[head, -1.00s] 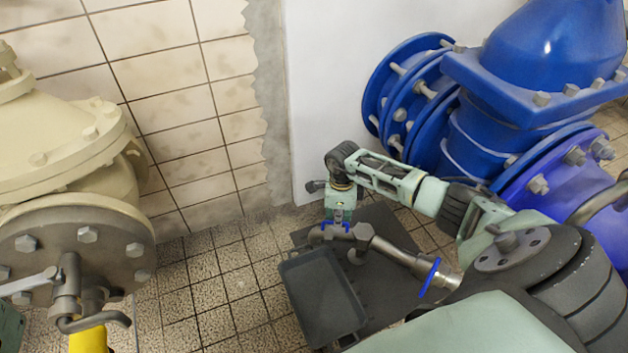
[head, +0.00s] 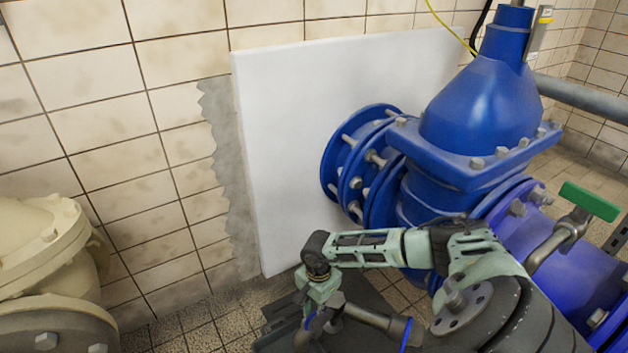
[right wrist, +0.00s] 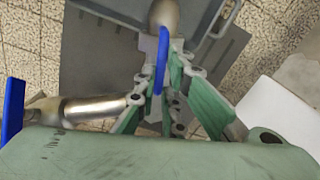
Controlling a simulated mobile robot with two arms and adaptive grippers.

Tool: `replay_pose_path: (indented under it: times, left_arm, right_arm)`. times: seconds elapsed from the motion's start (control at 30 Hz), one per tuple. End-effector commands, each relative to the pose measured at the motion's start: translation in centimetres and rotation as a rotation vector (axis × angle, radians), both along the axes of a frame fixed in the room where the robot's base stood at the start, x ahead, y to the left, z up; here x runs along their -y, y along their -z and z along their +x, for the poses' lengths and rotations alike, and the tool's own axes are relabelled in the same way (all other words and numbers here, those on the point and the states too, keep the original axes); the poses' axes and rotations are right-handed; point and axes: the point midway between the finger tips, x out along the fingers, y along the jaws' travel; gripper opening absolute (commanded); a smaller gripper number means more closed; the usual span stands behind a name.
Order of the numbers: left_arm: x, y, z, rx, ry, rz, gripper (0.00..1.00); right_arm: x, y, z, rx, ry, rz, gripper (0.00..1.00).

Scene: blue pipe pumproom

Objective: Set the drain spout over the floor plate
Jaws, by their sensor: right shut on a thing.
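The drain spout is a metal pipe piece (head: 366,317) with blue levers, low in the head view. My right gripper (head: 313,312) is shut on it, pointing down. In the right wrist view the green fingers (right wrist: 165,88) close by a blue lever (right wrist: 162,60), with a metal pipe end (right wrist: 165,14) beyond and a pipe arm (right wrist: 95,108) to the left. The dark grey floor plate (right wrist: 95,55) lies below the spout; part of it shows in the head view (head: 364,288). I cannot tell the spout's height above it. My left gripper is out of view.
A dark tray (head: 272,338) shows at the bottom edge of the head view. A large blue valve (head: 480,110) and flanged pipe stand right of the gripper. A white panel (head: 290,130) leans on the tiled wall. A cream valve (head: 45,250) stands at left.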

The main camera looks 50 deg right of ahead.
Motion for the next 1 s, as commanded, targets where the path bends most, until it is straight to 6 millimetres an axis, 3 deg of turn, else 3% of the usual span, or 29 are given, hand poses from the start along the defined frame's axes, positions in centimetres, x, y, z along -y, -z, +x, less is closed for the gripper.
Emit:
replay_pose_path:
  times: [0.13, 0.67, 0.7, 0.87, 1.0]
  left_arm:
    - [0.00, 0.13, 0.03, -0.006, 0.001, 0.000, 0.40]
    - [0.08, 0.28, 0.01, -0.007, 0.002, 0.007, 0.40]
    - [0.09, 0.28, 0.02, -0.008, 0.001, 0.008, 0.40]
    - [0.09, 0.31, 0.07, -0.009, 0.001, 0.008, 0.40]
    - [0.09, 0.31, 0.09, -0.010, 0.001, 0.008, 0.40]
  right_arm:
    - [-0.29, 0.25, -0.99, -0.017, -0.044, 0.006, 0.00]
    - [-0.26, 0.36, -1.34, -0.020, -0.077, 0.004, 0.00]
    - [-0.27, 0.37, -1.35, -0.020, -0.077, 0.004, 0.10]
    - [-0.22, 0.37, -1.29, -0.019, -0.075, 0.003, 0.24]
    - [-0.13, 0.27, -1.06, -0.013, -0.072, 0.003, 0.25]
